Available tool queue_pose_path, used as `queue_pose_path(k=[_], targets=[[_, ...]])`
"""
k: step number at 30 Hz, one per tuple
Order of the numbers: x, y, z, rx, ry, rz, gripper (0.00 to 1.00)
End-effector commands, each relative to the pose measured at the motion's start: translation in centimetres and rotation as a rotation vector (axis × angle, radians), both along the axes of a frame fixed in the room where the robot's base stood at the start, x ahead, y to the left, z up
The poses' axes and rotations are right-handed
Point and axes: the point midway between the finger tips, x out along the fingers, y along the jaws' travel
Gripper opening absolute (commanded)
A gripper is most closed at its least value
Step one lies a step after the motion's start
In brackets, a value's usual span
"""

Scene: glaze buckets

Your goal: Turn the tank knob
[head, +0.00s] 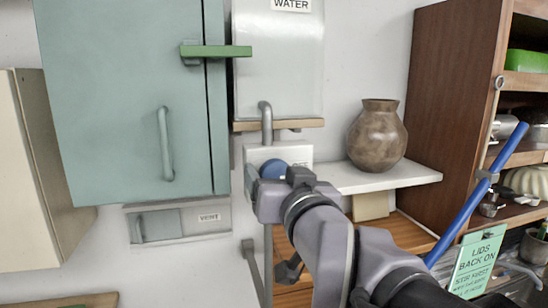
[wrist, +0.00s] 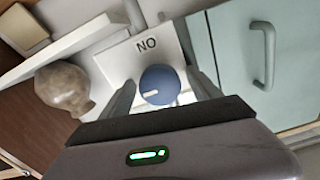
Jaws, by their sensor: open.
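The blue round knob (head: 273,169) sits on a white plate (head: 259,154) below the white tank (head: 280,65) labelled WATER. My gripper (head: 270,184) is at the knob and hides its lower part in the head view. In the wrist view the knob (wrist: 161,86) lies between the two fingers of my open gripper (wrist: 163,92), with a short white mark on its face. I cannot tell whether either finger touches it. Lettering on the plate above the knob appears as "NO" in the wrist view. Other lettering is partly hidden in the head view.
A teal cabinet (head: 125,100) with a green lever (head: 215,51) stands left of the tank. A brown vase (head: 378,138) stands on a white shelf (head: 390,178) to the right. A wooden shelf unit (head: 440,90) and a blue pole (head: 475,200) are farther right.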

Motion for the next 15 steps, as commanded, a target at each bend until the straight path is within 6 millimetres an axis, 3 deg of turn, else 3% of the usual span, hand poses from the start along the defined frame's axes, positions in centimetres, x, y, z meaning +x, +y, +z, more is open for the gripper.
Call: queue_pose_path(k=[11, 15], targets=[[-0.07, 0.02, -0.05, 0.000, 0.000, 0.000, 0.72], [-0.07, 0.02, -0.05, 0.000, 0.000, 0.000, 0.45]])
